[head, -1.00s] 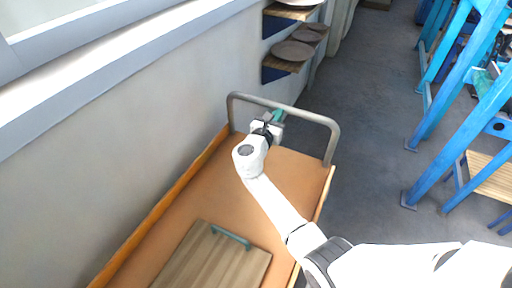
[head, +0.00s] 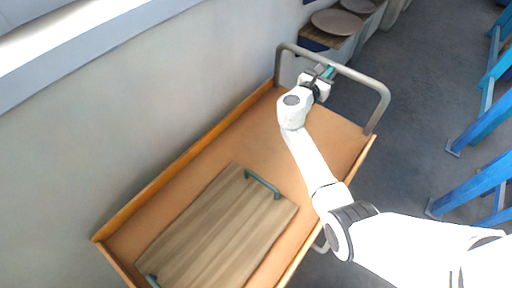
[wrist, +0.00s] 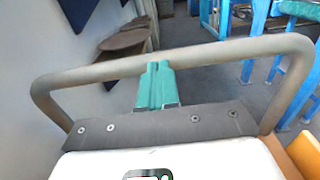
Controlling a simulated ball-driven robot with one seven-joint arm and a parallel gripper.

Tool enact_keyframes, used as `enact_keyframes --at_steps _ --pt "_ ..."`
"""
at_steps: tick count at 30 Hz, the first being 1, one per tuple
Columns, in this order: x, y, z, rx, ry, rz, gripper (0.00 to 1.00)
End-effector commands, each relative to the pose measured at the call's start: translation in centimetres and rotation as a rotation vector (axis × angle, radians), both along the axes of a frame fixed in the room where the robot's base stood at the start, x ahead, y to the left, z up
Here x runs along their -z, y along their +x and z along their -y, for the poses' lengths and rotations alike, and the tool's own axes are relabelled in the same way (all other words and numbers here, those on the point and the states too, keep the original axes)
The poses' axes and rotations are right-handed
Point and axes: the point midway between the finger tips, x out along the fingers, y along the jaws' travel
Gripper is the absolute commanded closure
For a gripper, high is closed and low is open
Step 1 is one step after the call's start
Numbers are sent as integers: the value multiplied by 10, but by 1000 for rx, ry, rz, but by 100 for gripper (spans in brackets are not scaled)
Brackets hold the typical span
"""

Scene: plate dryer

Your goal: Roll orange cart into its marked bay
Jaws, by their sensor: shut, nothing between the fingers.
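The orange cart (head: 222,142) stands along the wall in the head view, with a grey tubular push handle (head: 362,79) at its far end. The handle also crosses the wrist view (wrist: 215,54). My gripper (head: 328,72) is at the middle of the handle bar. In the wrist view its teal fingers (wrist: 155,68) are together and reach up to the bar, with nothing seen between them. They look close to or against the bar; I cannot tell whether they touch. A wooden board with teal handles (head: 215,225) lies in the cart. No marked bay is visible.
A grey wall (head: 130,115) runs close along the cart's left side. Shelves with brown plates (head: 337,22) stand just beyond the handle. Blue metal frames (head: 480,125) stand at the right. Grey floor (head: 425,85) is clear between them.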

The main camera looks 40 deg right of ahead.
Motion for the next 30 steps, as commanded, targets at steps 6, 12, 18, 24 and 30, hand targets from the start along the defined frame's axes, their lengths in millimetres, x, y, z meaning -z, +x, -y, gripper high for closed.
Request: enact_keyframes --at_steps 6,12,18,24,30 --pt "4 7 35 4 0 3 100" --pt "5 17 77 5 -1 4 100" --pt "6 27 118 4 -1 2 100" --pt "6 36 152 2 0 3 100" --pt "3 41 177 2 -1 2 100"
